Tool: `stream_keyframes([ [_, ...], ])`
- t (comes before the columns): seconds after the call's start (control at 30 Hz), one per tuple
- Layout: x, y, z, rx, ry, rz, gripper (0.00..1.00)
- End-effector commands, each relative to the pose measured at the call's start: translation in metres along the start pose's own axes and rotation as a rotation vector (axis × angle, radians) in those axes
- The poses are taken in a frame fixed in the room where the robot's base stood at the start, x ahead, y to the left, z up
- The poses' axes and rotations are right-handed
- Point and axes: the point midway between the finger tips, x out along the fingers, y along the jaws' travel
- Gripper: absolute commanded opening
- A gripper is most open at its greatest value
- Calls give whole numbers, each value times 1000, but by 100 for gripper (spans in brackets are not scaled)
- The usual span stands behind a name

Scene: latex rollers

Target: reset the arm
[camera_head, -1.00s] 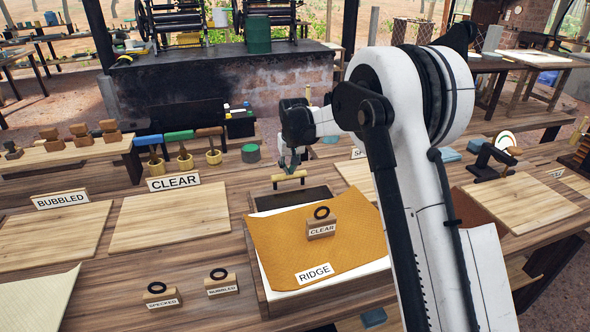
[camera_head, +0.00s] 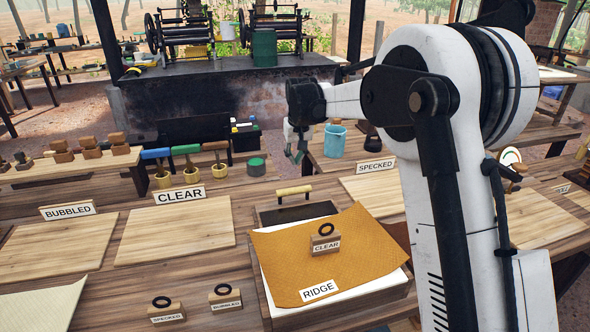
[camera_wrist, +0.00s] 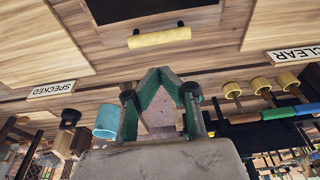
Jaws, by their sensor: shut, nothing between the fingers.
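My gripper (camera_head: 297,157) hangs from my raised arm above the far edge of the table, behind the ridge tray. It is shut and empty; in the wrist view its green-lined fingers (camera_wrist: 160,76) meet at the tips. An orange latex sheet (camera_head: 281,265) lies on the tray (camera_head: 378,306) with a RIDGE label. A wooden stamp marked CLEAR (camera_head: 325,240) stands on the sheet. A roller or handle with a pale yellow grip (camera_head: 294,190) sits behind the sheet, apart from my gripper; the grip also shows in the wrist view (camera_wrist: 159,37).
Boards labelled BUBBLED (camera_head: 60,242), CLEAR (camera_head: 178,238) and SPECKED (camera_head: 378,190) lie around the tray. Stamps marked SPECKED (camera_head: 167,309) and BUBBLED (camera_head: 225,297) stand at the front. A blue bucket (camera_head: 335,142) and colour-handled tools in cups (camera_head: 190,171) stand behind.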

Motion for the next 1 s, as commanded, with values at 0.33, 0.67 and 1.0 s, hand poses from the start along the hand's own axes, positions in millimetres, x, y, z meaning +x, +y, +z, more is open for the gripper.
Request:
stream_keyframes([
  [0.33,-29,0,-2,0,0,0,0],
  [0.67,-63,9,21,14,25,5,0],
  [1.0,-106,20,63,34,67,12,0],
])
